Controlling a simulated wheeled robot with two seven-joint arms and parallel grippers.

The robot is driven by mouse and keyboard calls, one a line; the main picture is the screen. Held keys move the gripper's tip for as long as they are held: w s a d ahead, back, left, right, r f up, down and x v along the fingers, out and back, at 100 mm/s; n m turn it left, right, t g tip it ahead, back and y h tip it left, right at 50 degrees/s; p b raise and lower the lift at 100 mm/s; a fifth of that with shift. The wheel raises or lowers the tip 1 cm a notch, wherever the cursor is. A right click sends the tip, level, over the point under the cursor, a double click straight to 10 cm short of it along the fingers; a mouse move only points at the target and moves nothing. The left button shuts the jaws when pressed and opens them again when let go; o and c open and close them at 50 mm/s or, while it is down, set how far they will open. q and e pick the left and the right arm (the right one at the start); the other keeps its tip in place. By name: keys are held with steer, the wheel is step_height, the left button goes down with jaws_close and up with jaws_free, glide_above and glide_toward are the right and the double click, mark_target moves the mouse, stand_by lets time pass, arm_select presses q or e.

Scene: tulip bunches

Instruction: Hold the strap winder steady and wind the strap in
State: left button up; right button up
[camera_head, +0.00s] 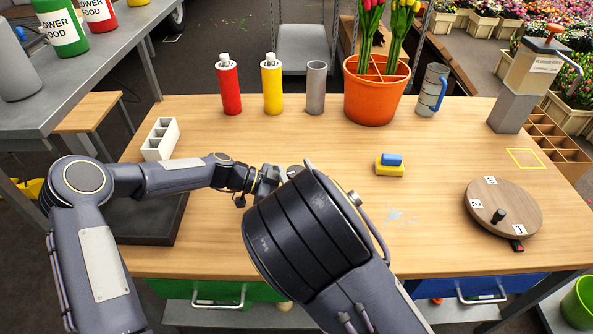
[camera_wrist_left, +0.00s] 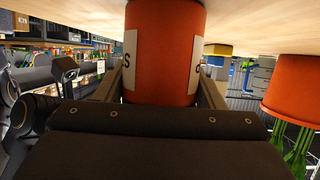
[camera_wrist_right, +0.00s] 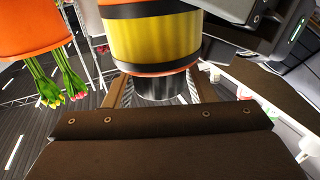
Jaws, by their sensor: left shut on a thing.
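In the left wrist view my left gripper (camera_wrist_left: 164,80) is shut on an orange-red cylinder, which I take to be the body of the strap winder (camera_wrist_left: 165,45); it carries white labels. In the right wrist view a yellow part with black bands (camera_wrist_right: 152,38) sits above a dark grey knob (camera_wrist_right: 160,88). My right gripper (camera_wrist_right: 158,94) has its fingers apart on both sides of this knob, with narrow gaps showing; firm contact is not visible. In the head view my right arm hides the winder and most of both grippers.
On the wooden table (camera_head: 230,125) stand a red bottle (camera_head: 229,88), a yellow bottle (camera_head: 272,88), a grey cup (camera_head: 316,88) and an orange tulip pot (camera_head: 374,97). A yellow-blue sponge (camera_head: 390,167) and a round turntable (camera_head: 503,222) lie to the right. A white divided box (camera_head: 160,140) is left.

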steer(key=c, duration=0.6)
steer(key=shift+a+r+m+t+h, duration=0.1)
steer(key=shift+m+t+h, duration=0.2)
steer(key=shift+m+h, duration=2.1)
steer(key=shift+h, duration=1.3)
steer(key=o, duration=1)
steer(key=shift+s, duration=0.1)
steer(key=s, duration=1.1)
steer(key=shift+s+a, duration=0.3)
steer(key=shift+s, duration=0.1)
